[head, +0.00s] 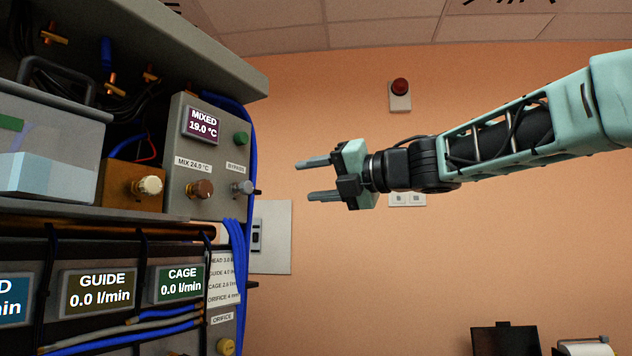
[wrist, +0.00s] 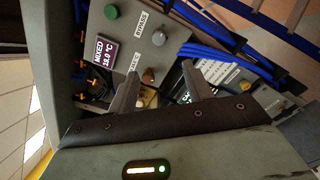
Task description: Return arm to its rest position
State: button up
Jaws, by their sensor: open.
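My gripper (head: 320,178) is open and empty. In the head view it is held out level in mid-air, its two grey fingers pointing left toward the equipment rack. The arm comes in from the upper right. A gap shows between the fingertips and the mixing panel (head: 208,155), which has a display reading MIXED 19.0 °C, a green button and knobs. In the wrist view the fingers (wrist: 158,82) are spread apart, with the panel (wrist: 125,35) beyond them. The brown knob (head: 200,189) also shows between the fingers in the wrist view (wrist: 149,75).
Flow displays GUIDE (head: 98,292) and CAGE (head: 179,282) both read 0.0 l/min. Blue hoses (head: 236,262) run down the rack's right edge. A red alarm light (head: 400,87) is on the orange wall. A dark monitor (head: 505,340) stands at lower right. Open air surrounds the arm.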

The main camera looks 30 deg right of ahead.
dwell(0.3)
jog(key=a+f+m+g+h, duration=0.1)
jog(key=a+f+m+h, duration=0.1)
jog(key=a+f+m, duration=0.35)
jog(key=a+f+m+g+h, duration=0.1)
jog(key=a+f+m+h, duration=0.15)
jog(key=f+m, duration=0.6)
jog(key=a+f+m+g+h, duration=0.1)
jog(key=a+f+m+g, duration=0.2)
jog(key=f, duration=0.8)
jog(key=s+a+f+m+g+h, duration=0.2)
jog(key=s+a+f+m+g, duration=0.2)
jog(key=s+f, duration=0.9)
jog(key=s+f+m+g, duration=0.1)
jog(key=s+f+g, duration=0.2)
jog(key=s+f, duration=0.2)
jog(key=s+f+m+g+h, duration=0.1)
jog(key=s+f, duration=0.4)
jog(key=s, duration=0.5)
jog(key=shift+m+g, duration=0.7)
jog(key=shift+g, duration=0.5)
